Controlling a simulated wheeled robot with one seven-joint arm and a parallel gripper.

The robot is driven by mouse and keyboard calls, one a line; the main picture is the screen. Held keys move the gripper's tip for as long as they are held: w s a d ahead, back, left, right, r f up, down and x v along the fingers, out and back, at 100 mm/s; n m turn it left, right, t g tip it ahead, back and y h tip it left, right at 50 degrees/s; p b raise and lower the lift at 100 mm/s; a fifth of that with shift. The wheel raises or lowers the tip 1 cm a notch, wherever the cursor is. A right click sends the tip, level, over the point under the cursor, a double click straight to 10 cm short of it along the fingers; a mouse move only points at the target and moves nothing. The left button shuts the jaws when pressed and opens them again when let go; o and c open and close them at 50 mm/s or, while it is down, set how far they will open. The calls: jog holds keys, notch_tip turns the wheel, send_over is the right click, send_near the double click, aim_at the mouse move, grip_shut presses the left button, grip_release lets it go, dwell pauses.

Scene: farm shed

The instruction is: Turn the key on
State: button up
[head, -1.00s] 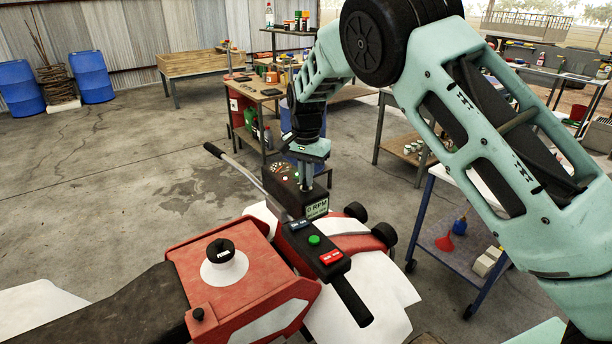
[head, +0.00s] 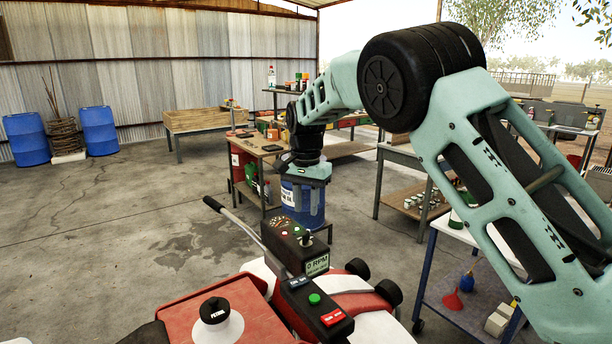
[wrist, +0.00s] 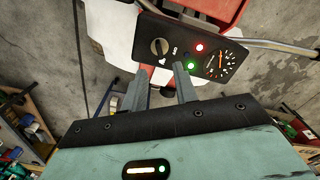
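The key (wrist: 160,46) is a round knob with a ridge on the black dash panel (wrist: 175,30), beside a small on/off label. Its exact setting is hard to read. In the head view the key (head: 306,240) stands up from the panel (head: 283,240). A red lamp (wrist: 200,47) and a green lamp (wrist: 190,65) glow near the gauge (wrist: 217,64). My gripper (wrist: 161,70) is open and empty, its two grey fingers apart. It hangs above the panel, clear of the key.
The display (head: 317,264) reads 0 RPM. A green button (head: 314,299) and a red switch (head: 333,318) are on the nearer control box. A handlebar (head: 235,215) reaches left. A blue barrel (head: 303,205) stands behind my gripper. Open floor is at left.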

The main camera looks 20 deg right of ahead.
notch_tip(320, 180, up, 10)
jog(key=b, duration=0.1)
dwell(0.4)
